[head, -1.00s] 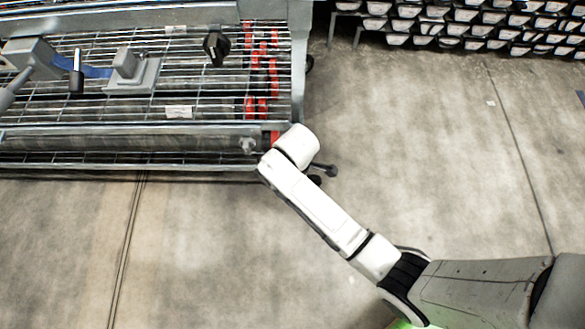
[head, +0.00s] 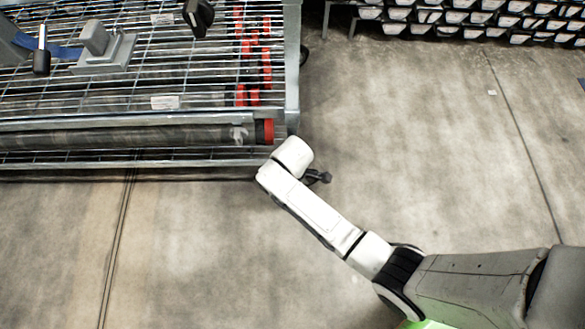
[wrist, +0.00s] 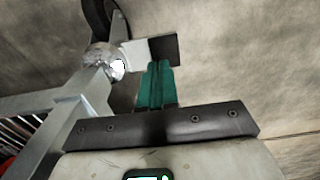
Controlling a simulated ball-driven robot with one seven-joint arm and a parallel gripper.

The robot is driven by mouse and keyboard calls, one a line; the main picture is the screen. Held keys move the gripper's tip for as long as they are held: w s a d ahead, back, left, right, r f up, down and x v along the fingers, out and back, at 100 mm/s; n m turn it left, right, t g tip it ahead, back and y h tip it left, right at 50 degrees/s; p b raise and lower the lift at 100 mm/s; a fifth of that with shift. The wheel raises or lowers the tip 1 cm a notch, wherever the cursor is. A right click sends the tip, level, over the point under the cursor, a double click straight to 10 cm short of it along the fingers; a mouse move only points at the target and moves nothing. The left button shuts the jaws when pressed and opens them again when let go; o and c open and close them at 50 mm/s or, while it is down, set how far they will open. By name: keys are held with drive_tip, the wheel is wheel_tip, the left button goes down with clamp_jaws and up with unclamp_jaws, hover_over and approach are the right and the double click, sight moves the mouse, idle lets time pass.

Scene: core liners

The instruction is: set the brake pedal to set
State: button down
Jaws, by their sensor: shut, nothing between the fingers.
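In the wrist view, a short pale arm with a dark flat pad (wrist: 163,48) sticks out beside the caster wheel, which looks like the brake pedal. My gripper (wrist: 158,66) has teal fingers, shut and empty. Their tips point at the pad's near edge and overlap it in the picture. I cannot tell if they touch. In the head view, my gripper (head: 320,177) is a small dark shape beyond the white wrist, near the rack's front right corner. I cannot make out the pedal there, nor tell its setting.
The metal rack (head: 292,70) fills the upper left, with a core liner tube (head: 130,136) with a red cap along its front. The caster wheel (wrist: 100,16) and a metal post (wrist: 85,105) are close on the left. Stacked trays (head: 470,20) stand at the back. Concrete floor (head: 450,150) is open on the right.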

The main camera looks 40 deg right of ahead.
drive_tip(key=shift+f+b, duration=0.9)
drive_tip(key=shift+f, duration=0.85)
drive_tip(key=shift+s+a+f+t+h, duration=0.1)
drive_tip(key=shift+s+f+t+h, duration=0.1)
drive_tip(key=shift+t+h, duration=0.15)
drive_tip(key=shift+p, duration=0.35)
drive_tip(key=shift+s+a+f+t+h+p, duration=0.25)
drive_tip(key=shift+f+t+h, duration=0.3)
drive_tip(key=shift+t, duration=0.4)
drive_tip(key=shift+a+f+p, duration=0.1)
drive_tip(key=shift+f+p, duration=0.4)
drive_tip(key=shift+f, duration=0.15)
drive_tip(key=shift+s+f, duration=0.15)
drive_tip(key=shift+f, duration=0.05)
